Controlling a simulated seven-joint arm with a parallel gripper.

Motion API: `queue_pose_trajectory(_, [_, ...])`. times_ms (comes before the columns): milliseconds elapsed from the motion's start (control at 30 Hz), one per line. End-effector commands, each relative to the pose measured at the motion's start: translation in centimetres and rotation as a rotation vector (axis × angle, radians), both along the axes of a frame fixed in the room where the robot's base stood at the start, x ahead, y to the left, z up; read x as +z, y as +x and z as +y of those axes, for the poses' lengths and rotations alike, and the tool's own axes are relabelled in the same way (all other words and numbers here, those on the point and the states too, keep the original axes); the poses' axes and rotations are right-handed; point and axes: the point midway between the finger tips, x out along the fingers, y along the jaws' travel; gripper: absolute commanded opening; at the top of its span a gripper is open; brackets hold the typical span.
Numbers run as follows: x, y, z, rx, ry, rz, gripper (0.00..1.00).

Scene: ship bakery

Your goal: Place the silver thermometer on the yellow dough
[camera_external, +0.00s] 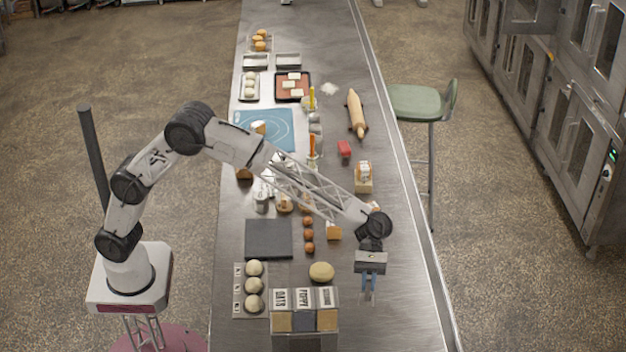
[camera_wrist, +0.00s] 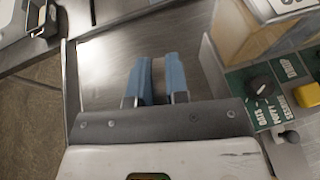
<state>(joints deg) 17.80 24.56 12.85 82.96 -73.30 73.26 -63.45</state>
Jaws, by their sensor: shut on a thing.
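My gripper (camera_external: 368,296) hangs over the right side of the steel counter, fingers pointing down. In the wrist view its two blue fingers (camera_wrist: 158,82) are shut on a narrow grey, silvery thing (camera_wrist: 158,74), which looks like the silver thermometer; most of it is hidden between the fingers. A round pale-yellow dough ball (camera_external: 321,271) sits on the counter to the left of my gripper, apart from it, and looks like the yellow dough. It does not show in the wrist view.
A seed box (camera_external: 304,340) with labelled compartments stands just in front of the dough; its knobbed panel (camera_wrist: 262,95) is at the right of the wrist view. Several paler dough balls (camera_external: 254,285) lie on a tray at left. A dark slab (camera_external: 268,238) and eggs (camera_external: 308,235) lie behind.

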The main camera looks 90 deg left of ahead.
Motion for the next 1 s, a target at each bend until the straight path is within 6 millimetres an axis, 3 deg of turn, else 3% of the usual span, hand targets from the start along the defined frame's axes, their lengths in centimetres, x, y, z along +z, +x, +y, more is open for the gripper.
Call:
queue_pose_trajectory(233, [4.0, 0.0, 0.0, -0.001, -0.001, -0.002, 0.00])
queue_pose_trajectory(467, [4.2, -1.5, 2.6, 0.015, 0.000, 0.000, 0.00])
queue_pose_trajectory(1000, [5.2, -8.1, 11.6, 0.071, 0.001, -0.001, 0.00])
